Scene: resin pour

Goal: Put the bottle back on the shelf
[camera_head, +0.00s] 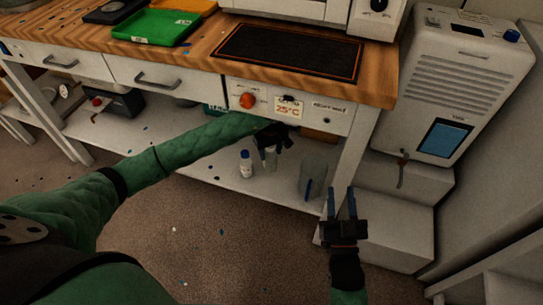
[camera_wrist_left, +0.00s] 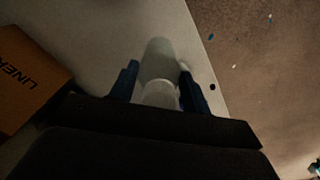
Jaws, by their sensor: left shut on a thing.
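My left gripper (camera_head: 271,150) reaches under the workbench, above the lower shelf (camera_head: 215,168). It is shut on a pale, greenish translucent bottle (camera_head: 271,162). In the left wrist view the bottle (camera_wrist_left: 158,60) sits between the two blue fingers (camera_wrist_left: 157,88), its white neck or cap end towards the wrist. The bottle is about upright over the shelf; I cannot tell if its base touches the board. My right gripper (camera_head: 341,205) is open and empty, in front of the bench's right leg.
A white bottle with a blue label (camera_head: 246,166) stands left of the held bottle. A grey translucent container (camera_head: 312,174) stands to the right. A brown box (camera_wrist_left: 30,80) lies beside the gripper. The worktop overhangs the shelf; a bench leg (camera_head: 352,150) bounds it right.

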